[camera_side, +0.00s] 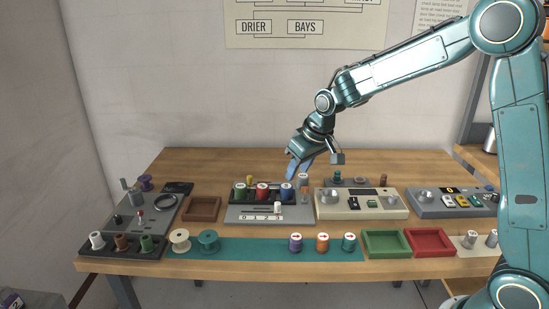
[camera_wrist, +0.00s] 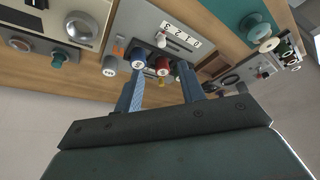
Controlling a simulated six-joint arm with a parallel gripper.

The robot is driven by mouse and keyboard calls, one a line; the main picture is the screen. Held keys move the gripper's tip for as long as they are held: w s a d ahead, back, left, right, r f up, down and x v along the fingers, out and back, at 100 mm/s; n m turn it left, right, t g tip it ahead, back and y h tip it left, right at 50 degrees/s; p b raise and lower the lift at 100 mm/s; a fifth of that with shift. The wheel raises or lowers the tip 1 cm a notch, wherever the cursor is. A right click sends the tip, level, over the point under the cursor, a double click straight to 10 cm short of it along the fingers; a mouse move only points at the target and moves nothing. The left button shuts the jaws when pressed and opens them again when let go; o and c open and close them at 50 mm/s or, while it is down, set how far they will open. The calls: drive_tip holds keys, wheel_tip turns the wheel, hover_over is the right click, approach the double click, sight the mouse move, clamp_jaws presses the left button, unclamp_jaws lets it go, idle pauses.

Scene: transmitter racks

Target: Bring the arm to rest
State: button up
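My gripper (camera_side: 292,174) hangs from the teal arm, tilted down, just above the rack with the coloured spools. In the wrist view its two blue fingers (camera_wrist: 158,84) stand apart with nothing seen held between them. A blue spool (camera_side: 286,191) stands close below the fingertips, with a red spool (camera_side: 262,191) and a green spool (camera_side: 240,191) to its left. In the wrist view the blue spool (camera_wrist: 139,60) and red spool (camera_wrist: 162,66) show beyond the fingers. Whether a fingertip touches the blue spool I cannot tell.
The bench (camera_side: 180,165) is crowded around the gripper. A beige panel (camera_side: 361,204) with knobs stands to the right. Three spools, purple (camera_side: 295,243), orange (camera_side: 322,243) and teal (camera_side: 348,243), stand on the front strip. A green tray (camera_side: 387,255) and red tray (camera_side: 429,254) lie front right. The air above is clear.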

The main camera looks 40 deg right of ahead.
drive_tip(key=s+a+r, duration=0.1)
drive_tip(key=s+r, duration=0.4)
drive_tip(key=s, duration=0.3)
drive_tip(key=s+a+r, duration=0.1)
drive_tip(key=s+r, duration=0.4)
drive_tip(key=s, duration=0.2)
drive_tip(key=s+a+t, duration=0.1)
drive_tip(key=s, duration=1.4)
drive_tip(key=shift+s+f, duration=0.2)
drive_tip(key=shift+f, duration=0.2)
drive_tip(key=shift+a, duration=0.1)
